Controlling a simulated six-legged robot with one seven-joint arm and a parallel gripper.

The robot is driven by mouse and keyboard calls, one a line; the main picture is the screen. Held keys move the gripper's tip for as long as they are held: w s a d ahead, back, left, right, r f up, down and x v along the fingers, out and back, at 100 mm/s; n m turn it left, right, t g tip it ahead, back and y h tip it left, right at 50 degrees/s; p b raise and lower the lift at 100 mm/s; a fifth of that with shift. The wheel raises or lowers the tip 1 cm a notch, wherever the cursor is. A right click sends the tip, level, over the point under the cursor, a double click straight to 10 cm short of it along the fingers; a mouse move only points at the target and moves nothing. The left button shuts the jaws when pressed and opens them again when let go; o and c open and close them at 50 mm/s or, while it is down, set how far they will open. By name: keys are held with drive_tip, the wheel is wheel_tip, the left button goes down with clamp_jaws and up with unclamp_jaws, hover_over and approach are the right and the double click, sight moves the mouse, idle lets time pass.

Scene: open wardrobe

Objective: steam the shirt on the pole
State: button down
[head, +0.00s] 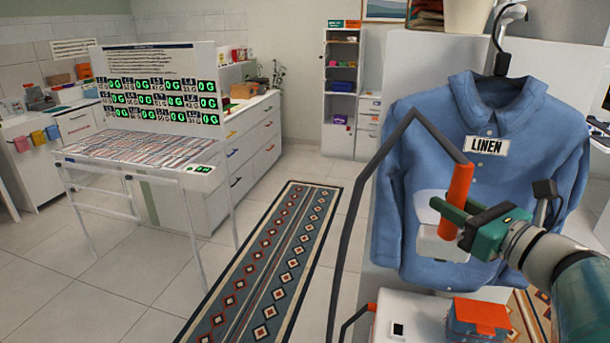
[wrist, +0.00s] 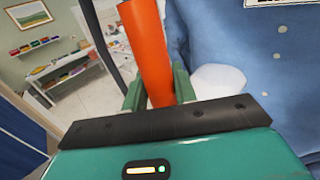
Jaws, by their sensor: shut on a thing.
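A blue long-sleeved shirt (head: 418,150) with a white LINEN label hangs upright from a dark hook at the right of the head view. It also shows at the right of the wrist view (wrist: 225,45). My gripper (head: 452,212) is shut on the orange handle of the steamer (head: 460,190). The handle stands between the green fingers in the wrist view (wrist: 150,55). The steamer's pale head is in front of the shirt's lower front, with a whitish patch beside it. A dark hose runs from the handle's top. I cannot tell whether head and cloth touch.
A white unit (head: 400,322) stands below the shirt, with an orange-topped blue box (head: 478,318) beside it. A patterned runner rug (head: 270,265) lies on open floor. A white table with green number displays (head: 160,100) stands at left.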

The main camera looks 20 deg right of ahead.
drive_tip(key=w+d, duration=0.4)
drive_tip(key=d, duration=0.1)
drive_tip(key=shift+w, duration=0.15)
idle(2.0)
drive_tip(key=shift+d, duration=0.3)
idle(0.6)
drive_tip(key=shift+s+a, duration=0.65)
drive_tip(key=shift+s, duration=0.35)
drive_tip(key=shift+s+a, duration=0.65)
drive_tip(key=shift+s, duration=0.3)
drive_tip(key=shift+s+a, duration=0.65)
drive_tip(key=shift+s, duration=0.45)
